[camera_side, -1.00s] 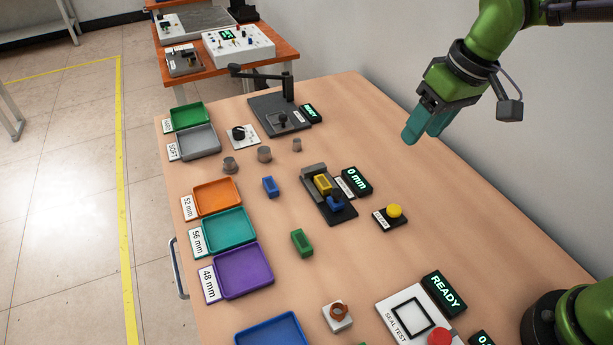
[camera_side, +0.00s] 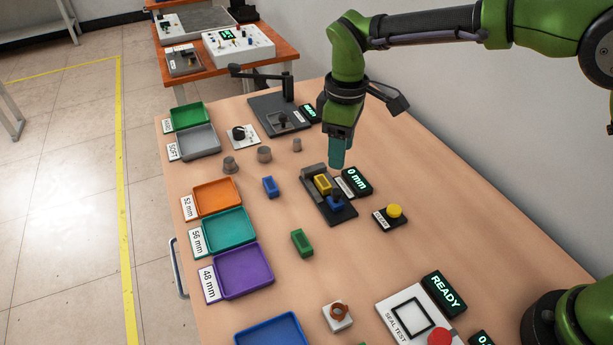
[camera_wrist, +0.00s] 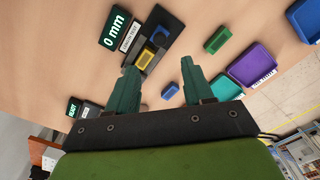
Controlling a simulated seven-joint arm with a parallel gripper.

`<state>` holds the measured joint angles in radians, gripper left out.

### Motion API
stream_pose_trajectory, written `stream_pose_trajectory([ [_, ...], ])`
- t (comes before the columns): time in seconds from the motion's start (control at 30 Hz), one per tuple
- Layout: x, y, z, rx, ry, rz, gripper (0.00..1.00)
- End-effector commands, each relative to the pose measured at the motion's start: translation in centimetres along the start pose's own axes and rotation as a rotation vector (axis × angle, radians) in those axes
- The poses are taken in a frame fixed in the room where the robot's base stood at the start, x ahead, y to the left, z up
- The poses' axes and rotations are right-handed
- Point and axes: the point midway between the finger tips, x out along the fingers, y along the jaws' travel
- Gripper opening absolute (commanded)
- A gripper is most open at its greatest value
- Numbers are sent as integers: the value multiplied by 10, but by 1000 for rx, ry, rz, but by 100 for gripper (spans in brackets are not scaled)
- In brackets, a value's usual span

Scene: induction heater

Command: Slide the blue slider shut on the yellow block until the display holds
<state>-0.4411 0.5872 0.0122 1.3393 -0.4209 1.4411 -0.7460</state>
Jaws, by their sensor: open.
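The yellow block (camera_side: 323,184) sits in the dark gauge (camera_side: 343,215), against its grey end. It also shows in the wrist view (camera_wrist: 146,60). The blue slider (camera_side: 336,202) is on the same gauge, on the side nearer the yellow button, close to the block; in the wrist view (camera_wrist: 159,38) it is beyond the block. I cannot tell whether they touch. The display (camera_side: 357,181) reads 0 mm. My gripper (camera_side: 338,165) is above the table just behind the gauge, pointing down. In the wrist view (camera_wrist: 158,80) its teal fingers are apart and empty.
A yellow button (camera_side: 394,211) stands right of the gauge. A blue block (camera_side: 270,187) and a green block (camera_side: 302,243) lie to its left and front. Grey weights (camera_side: 264,154) stand behind. Orange, teal and purple trays (camera_side: 243,271) line the left edge. The table between is clear.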

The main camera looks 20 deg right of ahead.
Motion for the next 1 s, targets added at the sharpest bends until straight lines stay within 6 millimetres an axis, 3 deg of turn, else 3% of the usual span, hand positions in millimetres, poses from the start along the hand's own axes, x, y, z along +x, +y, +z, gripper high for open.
stream_pose_trajectory([
  [0.3, 70, 0, 0, -1, -4, -1, 51],
  [0.5, 97, 0, 0, 0, -1, 0, 51],
  [0.93, 107, 0, 0, 1, 1, 0, 51],
  [1.0, 107, 0, 0, 1, 1, 0, 42],
])
